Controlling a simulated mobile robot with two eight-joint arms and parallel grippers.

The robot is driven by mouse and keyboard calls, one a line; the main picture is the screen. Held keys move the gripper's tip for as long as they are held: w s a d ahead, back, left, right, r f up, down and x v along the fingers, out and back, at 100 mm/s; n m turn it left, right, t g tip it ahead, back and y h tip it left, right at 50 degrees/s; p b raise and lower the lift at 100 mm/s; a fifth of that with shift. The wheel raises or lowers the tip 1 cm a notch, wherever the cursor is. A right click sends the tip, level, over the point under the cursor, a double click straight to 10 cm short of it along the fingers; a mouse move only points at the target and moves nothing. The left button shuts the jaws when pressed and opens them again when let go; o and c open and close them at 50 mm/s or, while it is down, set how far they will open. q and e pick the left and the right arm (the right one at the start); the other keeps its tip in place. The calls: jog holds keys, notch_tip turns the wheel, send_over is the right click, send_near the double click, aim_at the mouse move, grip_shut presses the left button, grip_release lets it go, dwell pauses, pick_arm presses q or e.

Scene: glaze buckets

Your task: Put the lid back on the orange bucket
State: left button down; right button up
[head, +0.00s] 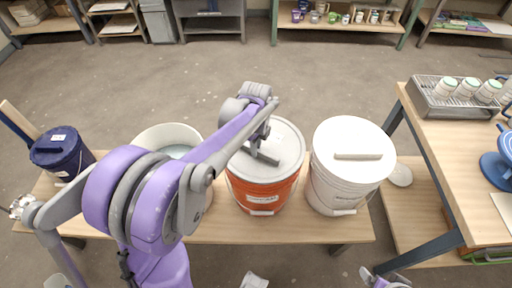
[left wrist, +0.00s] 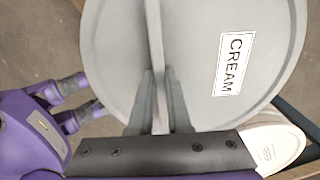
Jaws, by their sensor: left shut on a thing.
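The orange bucket (head: 262,194) stands on the low bench, with a pale label on its front. A round grey lid (head: 288,138) with a bar handle is over its mouth. Whether the lid is fully seated or slightly above the rim, I cannot tell. My left gripper (head: 263,155) reaches down over the lid and is shut on its bar handle. In the left wrist view the lid (left wrist: 203,100) fills the top, with a "CREAM" label right of the handle, and the fingers (left wrist: 160,100) sit on both sides of the handle.
A white lidded bucket (head: 336,192) stands close on the right. An open pale bucket (head: 163,130) is on the left, partly behind my arm. A dark blue bucket (head: 62,155) is at the bench's left end. A table (head: 450,130) with a rack of bottles is at right.

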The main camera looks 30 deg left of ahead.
dwell(0.3)
pick_arm(q)
jog(key=shift+c, duration=1.5)
grip_release()
jog(key=shift+r, duration=0.1)
jog(key=shift+r+p, duration=1.6)
jog(key=shift+r, duration=0.6)
jog(key=shift+r+p, duration=0.75)
jog(key=shift+r, duration=0.45)
